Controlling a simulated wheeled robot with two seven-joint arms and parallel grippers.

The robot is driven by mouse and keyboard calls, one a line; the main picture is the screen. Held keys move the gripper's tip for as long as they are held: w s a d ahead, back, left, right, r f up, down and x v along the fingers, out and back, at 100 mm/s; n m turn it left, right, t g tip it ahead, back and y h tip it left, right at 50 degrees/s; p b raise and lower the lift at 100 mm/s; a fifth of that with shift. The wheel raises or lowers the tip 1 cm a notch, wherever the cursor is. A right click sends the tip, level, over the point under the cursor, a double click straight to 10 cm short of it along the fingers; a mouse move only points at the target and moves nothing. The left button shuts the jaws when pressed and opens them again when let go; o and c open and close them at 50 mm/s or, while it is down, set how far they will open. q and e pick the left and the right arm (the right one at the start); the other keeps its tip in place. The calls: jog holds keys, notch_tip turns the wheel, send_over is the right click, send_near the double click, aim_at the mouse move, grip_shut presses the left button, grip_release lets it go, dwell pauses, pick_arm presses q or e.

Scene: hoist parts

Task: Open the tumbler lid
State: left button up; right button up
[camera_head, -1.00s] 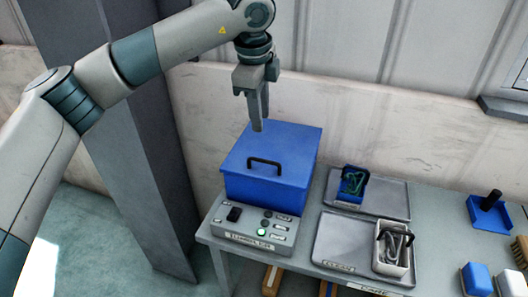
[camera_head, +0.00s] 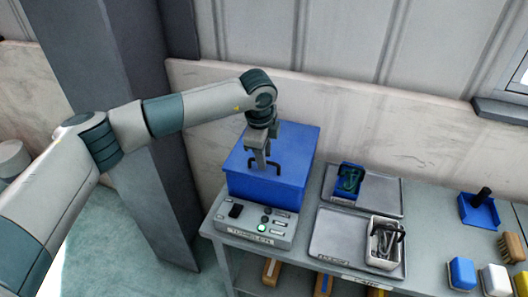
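The tumbler is a blue box (camera_head: 262,186) with a flat blue lid (camera_head: 292,139), which is shut. A black bar handle (camera_head: 277,167) stands on the lid near its front edge. My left gripper (camera_head: 260,165) points down over the lid, with its fingertips at or just above the handle. The gap between its fingers is hard to make out, and I cannot tell whether they touch the handle. A grey control panel (camera_head: 247,237) labelled TUMBLER, with a lit green button (camera_head: 262,227), sits in front of the box. My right gripper is out of view.
Right of the tumbler, a grey tray (camera_head: 383,190) holds a blue bin (camera_head: 347,182) with a green part. A nearer tray (camera_head: 335,238) holds a white bin (camera_head: 384,243) with metal hooks. A blue dustpan-like holder (camera_head: 478,212) and brushes lie further right.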

pick_arm(q)
jog(key=shift+f, duration=0.1)
jog(key=shift+c, duration=0.3)
grip_shut()
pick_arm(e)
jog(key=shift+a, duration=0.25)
pick_arm(q)
jog(key=shift+w, duration=0.1)
